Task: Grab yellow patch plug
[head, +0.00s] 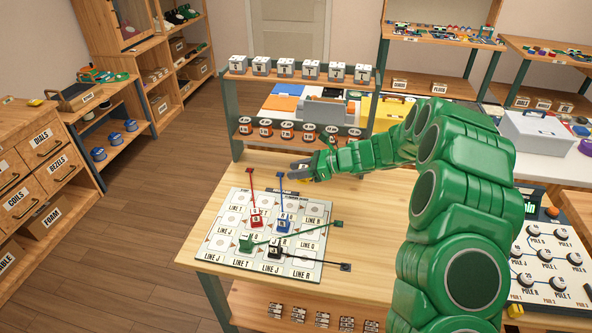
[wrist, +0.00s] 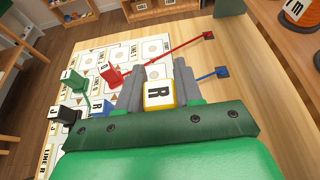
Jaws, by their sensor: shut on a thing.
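The yellow patch plug (wrist: 159,95), with a white face marked R, sits between the grey fingers of my gripper (wrist: 158,88) in the wrist view. The fingers are shut on it. In the head view my gripper (head: 303,169) is over the back of the wooden table, behind the line board (head: 213,246). Only a little yellow shows at its tip there. Red (head: 256,220), blue (head: 284,226), green (head: 247,244) and black (head: 275,251) plugs stand on the board, each with a cord.
A two-level rack (head: 236,118) with white boxes and orange-labelled spools stands close behind my gripper. The table's right part (head: 365,215) is bare near my arm. A board of dials (head: 545,262) lies at far right.

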